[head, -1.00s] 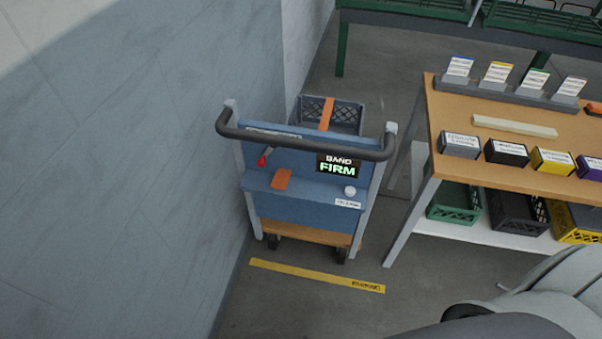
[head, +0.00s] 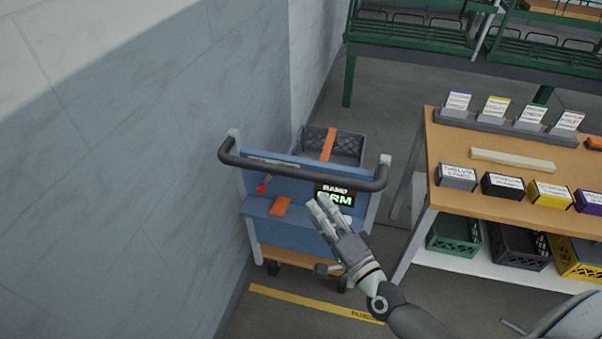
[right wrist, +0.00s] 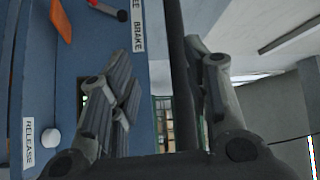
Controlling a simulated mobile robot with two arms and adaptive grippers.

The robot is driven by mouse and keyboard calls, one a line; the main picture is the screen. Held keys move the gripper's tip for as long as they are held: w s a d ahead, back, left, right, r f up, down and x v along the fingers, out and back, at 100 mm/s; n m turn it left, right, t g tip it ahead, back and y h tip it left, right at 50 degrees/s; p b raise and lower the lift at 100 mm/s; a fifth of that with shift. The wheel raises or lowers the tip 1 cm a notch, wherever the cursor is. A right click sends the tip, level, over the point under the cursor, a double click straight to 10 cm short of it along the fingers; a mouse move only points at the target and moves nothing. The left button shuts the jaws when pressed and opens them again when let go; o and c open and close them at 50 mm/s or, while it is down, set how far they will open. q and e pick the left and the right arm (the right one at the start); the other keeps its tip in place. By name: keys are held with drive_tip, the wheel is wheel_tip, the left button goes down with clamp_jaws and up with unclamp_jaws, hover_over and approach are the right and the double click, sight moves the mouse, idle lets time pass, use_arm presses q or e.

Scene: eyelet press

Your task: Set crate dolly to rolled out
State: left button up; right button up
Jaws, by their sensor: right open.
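The crate dolly has a blue panel (head: 300,212), light side posts and a dark handlebar (head: 300,172) across its top. It stands by the left wall. A grey crate (head: 345,147) with an orange strap sits behind the panel. My right gripper (head: 324,208) is open in front of the panel, just below the bar's right part, and partly hides the lit sign (head: 337,195). In the right wrist view a dark bar (right wrist: 178,80) runs between the open fingers; contact cannot be told. A white knob (right wrist: 51,138) near a RELEASE label and a BRAKE label also show there. My left gripper is not seen.
A yellow floor line (head: 300,300) lies in front of the dolly. A wooden-topped workbench (head: 450,195) with boxes and crates stands close on the right. The wall (head: 150,150) is close on the left. A green rack (head: 420,45) stands at the back.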

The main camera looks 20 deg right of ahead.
sight(298, 174)
drive_tip(key=shift+m, duration=0.3)
drive_tip(key=x, duration=0.3)
drive_tip(key=r+p+x, duration=0.1)
drive_tip(key=x, duration=0.3)
drive_tip(key=r+p+x, duration=0.1)
drive_tip(key=x, duration=0.3)
drive_tip(key=shift+s+a+r, duration=0.15)
drive_tip(key=shift+s, duration=0.05)
drive_tip(key=shift+c, duration=0.2)
clamp_jaws()
